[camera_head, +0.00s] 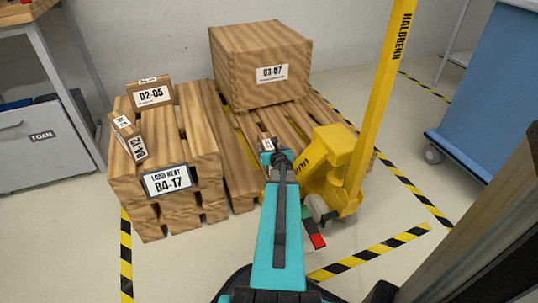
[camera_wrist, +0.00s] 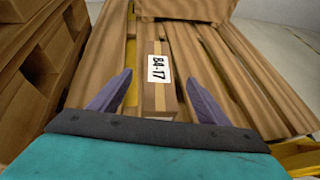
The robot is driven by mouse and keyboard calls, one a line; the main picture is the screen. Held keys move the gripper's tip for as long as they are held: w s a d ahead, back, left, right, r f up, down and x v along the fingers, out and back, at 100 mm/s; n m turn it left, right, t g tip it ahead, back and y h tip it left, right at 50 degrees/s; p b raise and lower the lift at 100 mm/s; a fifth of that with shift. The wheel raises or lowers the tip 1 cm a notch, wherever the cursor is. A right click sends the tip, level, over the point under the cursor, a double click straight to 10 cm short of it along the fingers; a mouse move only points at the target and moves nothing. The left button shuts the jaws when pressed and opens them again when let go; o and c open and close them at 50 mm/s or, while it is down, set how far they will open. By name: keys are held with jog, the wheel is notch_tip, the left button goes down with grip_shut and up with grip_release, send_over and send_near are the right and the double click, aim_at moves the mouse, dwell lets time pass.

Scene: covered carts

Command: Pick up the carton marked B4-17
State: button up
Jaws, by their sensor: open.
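The carton marked B4-17 (camera_wrist: 160,95) is a small brown box with a paler strip and a white label. In the wrist view it lies on the slats of a wooden pallet (camera_wrist: 240,75), between the two fingers of my gripper (camera_wrist: 158,78). The gripper is open, with gaps on both sides of the carton. In the head view my gripper (camera_head: 276,155) is over the front of the low pallet (camera_head: 233,160), and only a small part of the carton (camera_head: 268,143) shows beyond it. Its near end is hidden by the gripper.
A large crate marked 03-07 (camera_head: 260,65) stands at the pallet's back. A yellow pallet jack (camera_head: 335,165) is close on the right. On the left, a higher pallet stack (camera_head: 205,150) bears a LOAD NEXT B4-17 sign (camera_head: 167,180), a D2-05 carton (camera_head: 150,93) and another small carton (camera_head: 127,138).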

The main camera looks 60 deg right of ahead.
aim_at(269, 145)
jog(key=b+x, duration=0.1)
jog(key=x, duration=0.2)
jog(key=shift+w+f+b, duration=0.1)
jog(key=shift+f+b, duration=0.15)
jog(key=shift+b, duration=0.1)
jog(key=shift+x, duration=0.85)
jog(key=shift+r, duration=0.1)
grip_shut()
